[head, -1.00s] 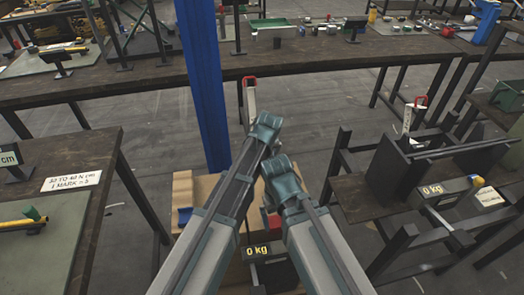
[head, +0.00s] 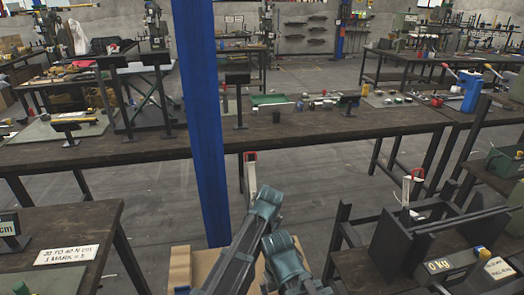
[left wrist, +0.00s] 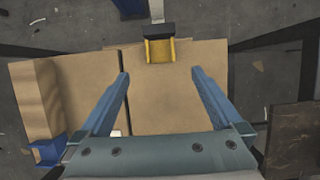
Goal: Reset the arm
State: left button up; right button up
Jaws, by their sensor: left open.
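My left gripper (left wrist: 160,73) is open in the left wrist view. Its two blue fingers are spread apart with nothing between them, above brown box-like surfaces (left wrist: 150,108). A black-and-yellow piece (left wrist: 159,50) lies just beyond the fingertips. Neither gripper's fingers can be made out there. The right gripper is hidden.
A blue post (head: 204,120) stands close on the left. A long dark workbench (head: 300,130) crosses ahead. A black press frame (head: 420,235) with a "0 kg" display (head: 438,265) stands at right. A bench with a label sign (head: 66,255) is at lower left. Grey floor shows between.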

pick_arm(q)
jog(key=b+x, duration=1.1)
jog(key=x, duration=0.2)
jog(key=shift+s+f+b, duration=0.1)
jog(key=shift+b, duration=0.25)
pick_arm(e)
notch_tip(320, 180, down, 12)
jog(key=shift+r, duration=0.15)
